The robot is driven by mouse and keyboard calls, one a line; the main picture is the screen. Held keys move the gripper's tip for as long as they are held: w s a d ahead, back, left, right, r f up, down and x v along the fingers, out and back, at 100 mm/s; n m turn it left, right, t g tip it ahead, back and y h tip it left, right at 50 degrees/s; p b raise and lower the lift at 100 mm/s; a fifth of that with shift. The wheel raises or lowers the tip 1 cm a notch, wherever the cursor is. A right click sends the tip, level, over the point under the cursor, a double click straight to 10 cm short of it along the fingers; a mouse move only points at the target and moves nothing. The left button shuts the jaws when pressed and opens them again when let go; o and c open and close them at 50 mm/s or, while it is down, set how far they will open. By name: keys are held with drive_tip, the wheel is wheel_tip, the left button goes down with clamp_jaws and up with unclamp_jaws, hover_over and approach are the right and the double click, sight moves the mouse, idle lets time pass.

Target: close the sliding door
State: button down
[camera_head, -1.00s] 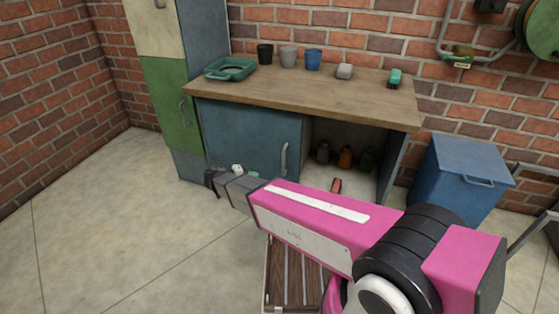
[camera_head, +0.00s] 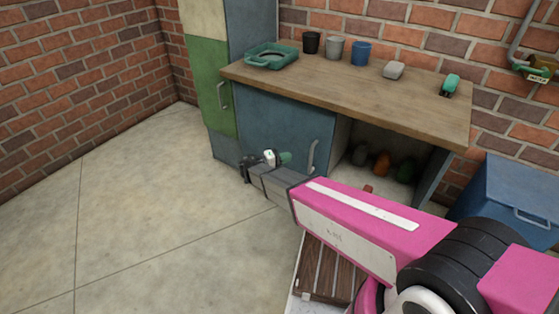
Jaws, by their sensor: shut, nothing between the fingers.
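The blue sliding door (camera_head: 283,125) covers the left half of the cupboard under the wooden workbench. Its grey upright handle (camera_head: 312,155) is near the door's right edge. The right half of the cupboard (camera_head: 352,150) is open and shows its inside. My gripper (camera_head: 247,168) is shut and empty, in front of the lower left part of the door, well left of the handle. Whether it touches the door I cannot tell. My pink arm reaches across from the lower right and hides the lower front of the opening.
Several bottles (camera_head: 382,163) stand inside the opening. The workbench top (camera_head: 345,90) holds a green tray (camera_head: 271,55), cups and small items. A green and cream cabinet (camera_head: 212,85) stands left, a blue bin (camera_head: 508,200) right. A slatted wooden crate (camera_head: 328,270) lies below my arm. The left floor is clear.

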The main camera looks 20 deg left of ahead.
drive_tip(key=w+d, duration=0.1)
drive_tip(key=d, duration=0.6)
drive_tip(key=shift+w, duration=0.4)
